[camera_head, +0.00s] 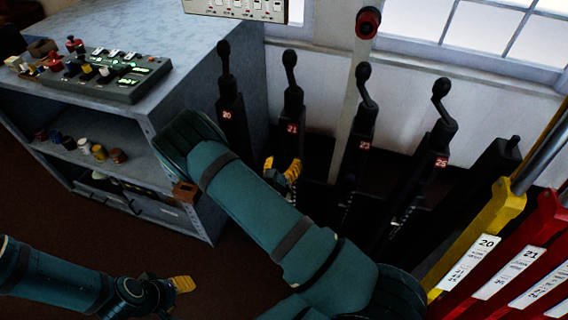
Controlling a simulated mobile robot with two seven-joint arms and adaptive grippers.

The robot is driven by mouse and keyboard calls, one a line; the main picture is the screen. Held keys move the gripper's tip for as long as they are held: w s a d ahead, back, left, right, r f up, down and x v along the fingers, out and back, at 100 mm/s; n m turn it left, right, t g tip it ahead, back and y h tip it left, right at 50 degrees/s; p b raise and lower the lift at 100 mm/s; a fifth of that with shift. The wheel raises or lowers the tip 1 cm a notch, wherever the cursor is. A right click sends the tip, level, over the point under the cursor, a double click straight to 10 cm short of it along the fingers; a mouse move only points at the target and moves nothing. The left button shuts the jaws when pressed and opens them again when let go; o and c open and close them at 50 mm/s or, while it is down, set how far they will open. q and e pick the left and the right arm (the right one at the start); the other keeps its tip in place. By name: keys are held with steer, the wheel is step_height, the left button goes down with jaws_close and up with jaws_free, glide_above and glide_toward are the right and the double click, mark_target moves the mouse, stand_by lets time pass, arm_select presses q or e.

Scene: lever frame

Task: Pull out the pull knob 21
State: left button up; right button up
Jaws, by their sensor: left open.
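The black lever post marked 21 (292,128) stands second from left in the lever row. Its handle with a rounded top (289,60) leans slightly. No separate pull knob is clearly visible; the lower post is hidden behind my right gripper and arm. My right gripper (281,169), with yellow finger pads, is just below the 21 label, in front of or beside the post. Contact and jaw state are unclear. My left gripper (183,284) is open, low at the left over the dark floor, far from the levers, with nothing visible in it.
Levers 20 (226,114), 23 (364,145) and 25 (441,162) stand close by. A grey cabinet (200,55) with a control panel (100,75) is at the left. Red (545,215) and yellow (490,225) levers crowd the right. The floor at lower left is open.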

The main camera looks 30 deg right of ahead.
jaws_close()
steer(key=shift+v, duration=1.35)
steer(key=shift+o, duration=1)
jaws_free()
steer(key=shift+f, duration=0.1)
steer(key=v, duration=1.2)
steer(key=shift+d, duration=0.1)
